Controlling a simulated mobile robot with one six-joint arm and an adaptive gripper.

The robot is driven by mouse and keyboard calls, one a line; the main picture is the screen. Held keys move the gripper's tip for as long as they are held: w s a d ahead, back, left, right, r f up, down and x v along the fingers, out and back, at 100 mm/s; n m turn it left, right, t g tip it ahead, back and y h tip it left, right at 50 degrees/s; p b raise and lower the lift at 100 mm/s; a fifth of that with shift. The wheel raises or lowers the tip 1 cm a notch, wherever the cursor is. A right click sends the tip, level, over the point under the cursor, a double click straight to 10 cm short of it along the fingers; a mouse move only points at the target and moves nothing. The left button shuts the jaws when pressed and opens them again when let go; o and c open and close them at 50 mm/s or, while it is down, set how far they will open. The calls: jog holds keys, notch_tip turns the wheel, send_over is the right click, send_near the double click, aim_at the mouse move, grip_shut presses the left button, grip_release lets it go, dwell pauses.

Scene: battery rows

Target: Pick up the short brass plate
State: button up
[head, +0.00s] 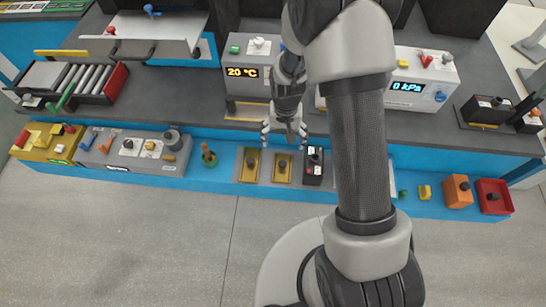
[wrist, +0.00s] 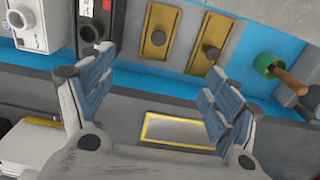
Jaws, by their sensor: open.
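Two brass plates with dark round knobs lie side by side on the blue shelf along the bench front. In the head view the right brass plate (head: 283,175) looks slightly shorter than the left brass plate (head: 249,174). In the wrist view the shorter-looking one (wrist: 153,49) is at left and the other (wrist: 203,65) at right, beyond my fingers. My gripper (head: 285,134) is open and empty, above the bench edge just behind the plates. It also shows in the wrist view (wrist: 155,100), touching neither plate.
A dark block (head: 313,168) stands close right of the plates; a green-based handle (head: 209,157) stands left. A yellow-outlined pale rectangle (wrist: 180,132) shows between my fingers on the bench. A temperature box (head: 243,72) and a pressure box (head: 412,90) stand behind.

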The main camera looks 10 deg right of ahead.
aim_at(283, 164)
notch_tip(283, 164, down, 18)
jog(key=b, duration=0.5)
jog(key=shift+d+f, duration=0.1)
jog(key=shift+f, duration=0.15)
jog(key=shift+s+r, duration=0.1)
jog(key=shift+c, duration=0.6)
jog(key=c, duration=1.3)
